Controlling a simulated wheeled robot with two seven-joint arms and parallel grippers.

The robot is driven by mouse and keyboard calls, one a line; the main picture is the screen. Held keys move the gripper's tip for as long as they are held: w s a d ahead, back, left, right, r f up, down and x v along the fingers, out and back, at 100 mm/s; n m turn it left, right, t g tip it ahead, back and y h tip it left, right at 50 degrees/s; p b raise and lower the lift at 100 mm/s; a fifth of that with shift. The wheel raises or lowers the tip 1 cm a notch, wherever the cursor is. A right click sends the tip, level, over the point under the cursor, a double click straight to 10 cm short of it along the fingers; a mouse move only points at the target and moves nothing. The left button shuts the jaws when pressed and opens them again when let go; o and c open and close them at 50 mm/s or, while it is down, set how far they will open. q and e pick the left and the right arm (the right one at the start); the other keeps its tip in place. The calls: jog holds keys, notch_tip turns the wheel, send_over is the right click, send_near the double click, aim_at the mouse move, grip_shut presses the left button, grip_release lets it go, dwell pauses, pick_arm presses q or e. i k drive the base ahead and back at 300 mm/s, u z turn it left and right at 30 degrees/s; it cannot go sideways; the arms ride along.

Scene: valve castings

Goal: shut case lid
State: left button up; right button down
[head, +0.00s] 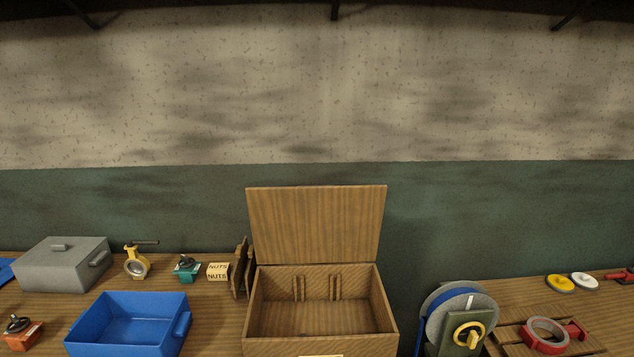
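The wooden case (253,318) stands at the middle of the bench's front, with its inside open to view. Its lid (316,224) is raised and stands nearly upright at the back of the case, leaning slightly back. Inside, small upright wooden pegs or dividers (334,287) show against the back wall, and the visible floor looks bare. Neither my left nor my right gripper is in the head view. The case's lower front is cut off by the picture's edge.
A blue bin (126,326) and a grey lidded box (63,263) are left of the case. Thin wooden boards (241,268) stand close by its left side. A grey and blue round device (459,315) stands to its right. The space above the case is clear.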

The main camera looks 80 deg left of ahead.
aim_at(315, 223)
jog(key=k, duration=1.05)
jog(key=u, duration=0.15)
